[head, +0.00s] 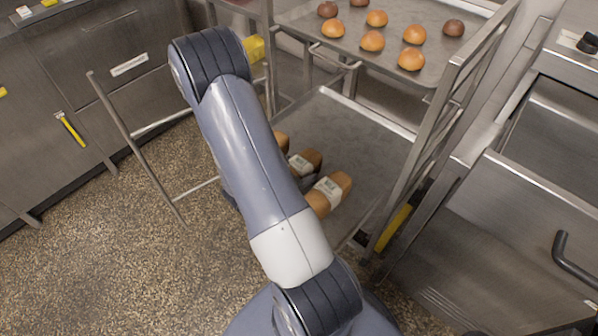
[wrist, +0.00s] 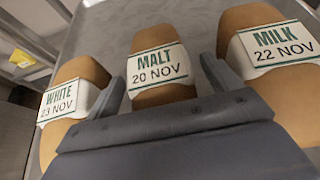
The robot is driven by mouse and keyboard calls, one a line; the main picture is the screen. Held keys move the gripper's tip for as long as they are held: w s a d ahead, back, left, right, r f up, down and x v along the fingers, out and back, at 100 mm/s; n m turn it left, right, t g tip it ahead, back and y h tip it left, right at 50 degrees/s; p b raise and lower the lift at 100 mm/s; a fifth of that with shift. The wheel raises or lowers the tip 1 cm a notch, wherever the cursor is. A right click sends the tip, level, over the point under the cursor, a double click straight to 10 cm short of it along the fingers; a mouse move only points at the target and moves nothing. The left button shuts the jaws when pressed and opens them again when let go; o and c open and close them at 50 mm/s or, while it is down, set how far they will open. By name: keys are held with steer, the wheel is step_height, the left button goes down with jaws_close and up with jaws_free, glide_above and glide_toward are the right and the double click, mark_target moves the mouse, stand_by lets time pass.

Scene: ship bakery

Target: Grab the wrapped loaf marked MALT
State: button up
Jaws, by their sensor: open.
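The wrapped loaf marked MALT (wrist: 156,58), its label dated 20 NOV, is the middle one of three loaves in the wrist view. In the head view the middle loaf (head: 312,158) shows beside my arm on the lower rack tray. My gripper (wrist: 163,72) is open, with one finger on each side of the MALT loaf in the picture. Nothing is clamped. Whether the fingers touch the loaf or how high they are above the tray, I cannot tell.
A WHITE loaf (wrist: 72,90) stands close on the left and a MILK loaf (wrist: 270,45) close on the right. The lower tray (head: 360,130) is bare behind them. An upper tray (head: 390,62) with several buns hangs over it. Metal rack posts (head: 440,120) stand at the right.

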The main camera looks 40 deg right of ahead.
steer(key=shift+c, duration=0.3)
steer(key=c, duration=1.1)
steer(key=shift+r, duration=0.1)
steer(key=shift+c, duration=0.2)
